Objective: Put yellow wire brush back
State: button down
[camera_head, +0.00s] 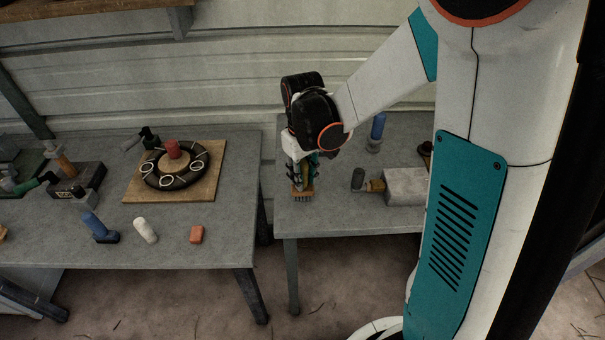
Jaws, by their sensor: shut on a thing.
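My gripper (301,172) points down over the left end of the right-hand table. It is shut on the yellow wire brush (303,191), whose yellow-orange block shows below the fingers with dark bristles facing down. The fingers and arm hide the brush's upper part. I cannot tell whether the bristles touch the tabletop. On the left-hand table, a round black caddy ring (153,177) with several pale loops lies on a wooden board (210,160).
The left-hand table (235,225) also holds a blue-handled tool (94,222), a white cylinder (146,230) and an orange block (197,234). A gap separates the tables. On the right-hand table (330,217) are a grey block (405,187) and a blue-handled item (377,128).

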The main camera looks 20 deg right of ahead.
jog(key=shift+f+b, duration=0.4)
jog(key=shift+f, duration=0.1)
jog(key=c, duration=1.2)
grip_release()
jog(key=shift+c, duration=0.2)
notch_tip(320, 180, up, 12)
jog(key=shift+r, duration=0.1)
